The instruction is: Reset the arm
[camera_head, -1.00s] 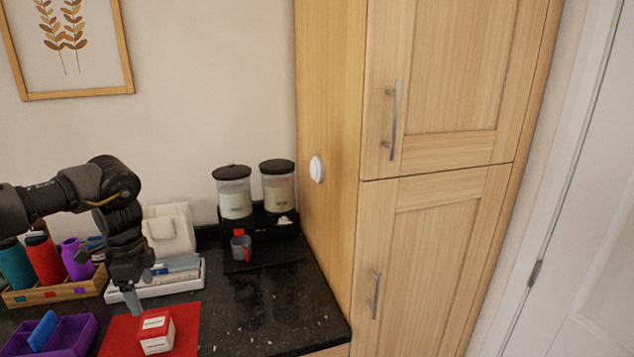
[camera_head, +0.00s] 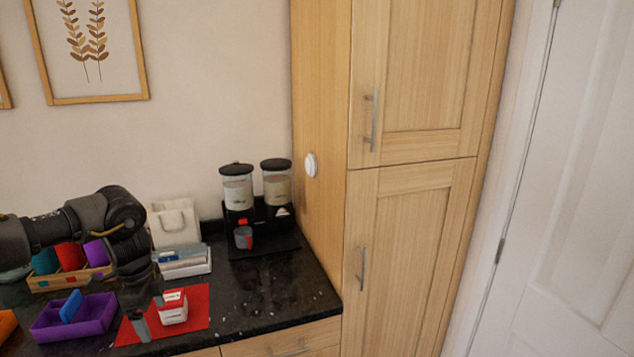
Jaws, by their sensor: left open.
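My left arm comes in from the left over the counter. Its left gripper (camera_head: 150,312) points down and is open, low over the red mat (camera_head: 196,298). A white and red box (camera_head: 173,306) stands on the mat just to the right of the gripper, and the near finger is apart from or close beside it; I cannot tell whether they touch. My right gripper is not in view.
A purple tray (camera_head: 98,322) with a blue block (camera_head: 71,306) lies left of the mat. Tall cabinets (camera_head: 410,240) bound the right; the counter's right part (camera_head: 275,285) is clear.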

